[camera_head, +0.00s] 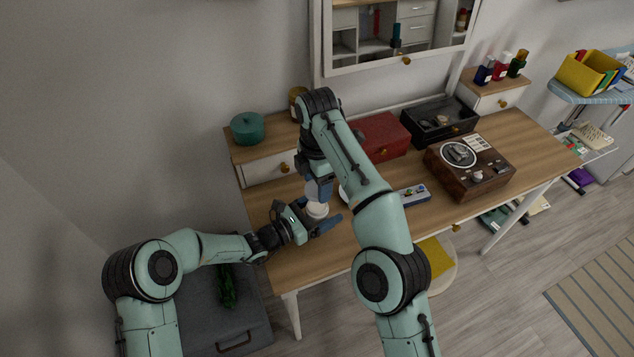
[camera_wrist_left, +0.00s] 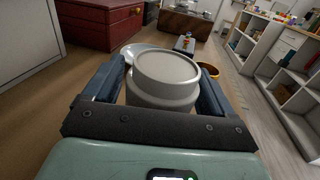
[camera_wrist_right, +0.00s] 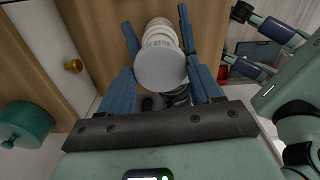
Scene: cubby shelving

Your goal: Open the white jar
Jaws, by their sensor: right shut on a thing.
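The white jar (camera_head: 317,210) is above the front left part of the desk, with its pale round top (camera_wrist_left: 165,68) facing the left wrist camera. My left gripper (camera_head: 318,217) has its fingers on both sides of the jar; whether they touch it is unclear. My right gripper (camera_head: 320,195) points down from above and is shut on the white jar's upper end, probably the lid. In the right wrist view a pale disc (camera_wrist_right: 160,68) sits between its fingers, with ridged white parts beyond. Whether the lid is apart from the jar is hidden.
A teal pot (camera_head: 247,128) is on the raised left shelf. A red box (camera_head: 380,137), black case (camera_head: 440,122) and brown record player (camera_head: 470,167) stand to the right. The desk's front right is clear.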

